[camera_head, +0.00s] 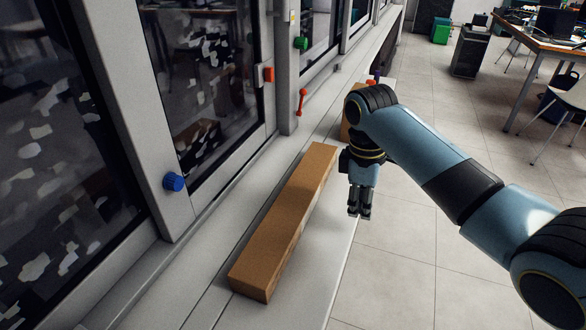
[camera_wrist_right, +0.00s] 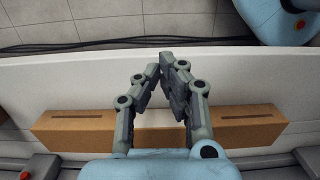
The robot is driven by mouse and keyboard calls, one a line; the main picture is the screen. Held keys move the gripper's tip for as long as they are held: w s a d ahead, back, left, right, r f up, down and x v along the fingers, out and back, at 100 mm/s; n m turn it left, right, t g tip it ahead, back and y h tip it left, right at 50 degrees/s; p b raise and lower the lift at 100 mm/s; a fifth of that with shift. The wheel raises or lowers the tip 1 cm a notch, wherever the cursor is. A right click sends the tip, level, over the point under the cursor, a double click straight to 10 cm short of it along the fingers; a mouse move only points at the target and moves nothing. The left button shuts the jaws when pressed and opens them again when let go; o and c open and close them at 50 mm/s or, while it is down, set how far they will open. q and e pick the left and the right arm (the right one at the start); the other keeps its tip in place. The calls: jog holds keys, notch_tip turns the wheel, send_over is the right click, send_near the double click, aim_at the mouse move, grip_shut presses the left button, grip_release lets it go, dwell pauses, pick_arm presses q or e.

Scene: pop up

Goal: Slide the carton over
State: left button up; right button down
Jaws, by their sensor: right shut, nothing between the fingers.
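A long brown carton (camera_head: 285,222) lies on the white ledge (camera_head: 312,268) in the head view, running along the cabinet front. In the right wrist view the carton (camera_wrist_right: 75,131) spans behind the fingers, and its middle is partly hidden by them. My right gripper (camera_head: 360,214) points down beside the carton's right side in the head view, near the ledge's outer edge. Its fingers (camera_wrist_right: 166,62) are shut and empty, and it is apart from the carton. My left gripper is not in view.
A second brown box (camera_head: 351,124) stands farther along the ledge, partly hidden by my right arm. The cabinet has glass doors, a blue knob (camera_head: 173,182), a red handle (camera_head: 301,102) and a green knob (camera_head: 300,43). Tiled floor lies right of the ledge.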

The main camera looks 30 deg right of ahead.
aim_at(296, 203)
jog(key=w+a+r+p, duration=0.2)
jog(key=w+r+p, duration=0.1)
jog(key=r, duration=0.4)
jog(key=shift+t+y, duration=0.3)
jog(key=shift+t, duration=0.1)
jog(key=f+b, duration=0.1)
jog(key=f, duration=0.2)
jog(key=f+b, duration=0.1)
jog(key=f, duration=0.2)
jog(key=f+b, duration=0.1)
jog(key=f, duration=0.3)
jog(key=shift+w+d, duration=0.15)
jog(key=shift+w, duration=0.1)
jog(key=shift+w+a+f+b, duration=0.2)
jog(key=shift+w+a+b, duration=0.3)
jog(key=shift+w+a, duration=0.65)
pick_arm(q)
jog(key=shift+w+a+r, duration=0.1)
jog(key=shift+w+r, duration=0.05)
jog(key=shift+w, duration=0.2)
pick_arm(e)
jog(key=shift+w+a+r, duration=0.1)
jog(key=shift+w+a, duration=0.05)
jog(key=shift+w, duration=0.25)
